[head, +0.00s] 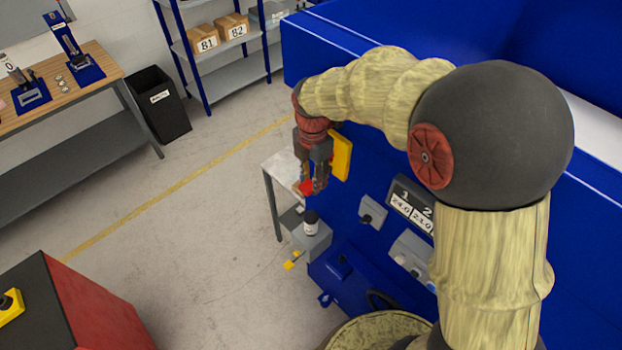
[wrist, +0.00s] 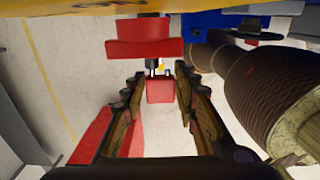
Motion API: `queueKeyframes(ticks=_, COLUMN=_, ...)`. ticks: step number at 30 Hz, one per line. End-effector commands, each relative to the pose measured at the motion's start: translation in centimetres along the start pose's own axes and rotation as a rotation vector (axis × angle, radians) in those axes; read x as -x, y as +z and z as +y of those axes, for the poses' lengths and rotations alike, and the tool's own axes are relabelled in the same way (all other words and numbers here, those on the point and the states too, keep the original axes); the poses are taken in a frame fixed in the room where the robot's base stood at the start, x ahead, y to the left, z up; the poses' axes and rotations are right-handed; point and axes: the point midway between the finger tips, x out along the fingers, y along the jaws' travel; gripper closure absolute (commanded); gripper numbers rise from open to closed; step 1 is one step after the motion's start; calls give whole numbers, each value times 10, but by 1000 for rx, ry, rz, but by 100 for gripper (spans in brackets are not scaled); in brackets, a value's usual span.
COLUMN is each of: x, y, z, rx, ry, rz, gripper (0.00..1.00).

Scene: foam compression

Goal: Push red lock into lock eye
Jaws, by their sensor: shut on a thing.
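My gripper (head: 314,190) hangs fingers-down beside the blue machine, above a grey box. It is shut on the red lock (head: 306,187), a small red block low at its fingertips. In the wrist view the lock (wrist: 160,91) sits between the two fingers, with a thin dark part beyond it that looks like its shackle. A small yellow spot (wrist: 161,69) shows just past the lock. I cannot make out the lock eye clearly, nor whether the lock touches anything.
The grey box (head: 311,240) carries a dark cylinder (head: 311,222) and a yellow piece (head: 293,260). A yellow plate (head: 341,157) is close to my wrist. A pale-topped table (head: 283,170) stands behind. A wider red part (wrist: 143,37) is above the lock in the wrist view.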

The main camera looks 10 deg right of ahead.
Motion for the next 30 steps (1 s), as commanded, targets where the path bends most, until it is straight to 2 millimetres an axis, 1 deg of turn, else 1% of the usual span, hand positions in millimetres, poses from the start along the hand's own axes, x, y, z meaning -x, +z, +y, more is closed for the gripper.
queueKeyframes(ticks=2, x=0, y=2, z=0, rx=-1, ry=0, rz=0, gripper=100)
queueKeyframes(ticks=3, x=0, y=2, z=0, rx=-1, ry=0, rz=0, gripper=70)
queueKeyframes(ticks=14, x=0, y=2, z=0, rx=0, ry=0, rz=0, gripper=50)
queueKeyframes(ticks=30, x=0, y=2, z=0, rx=0, ry=0, rz=0, gripper=49)
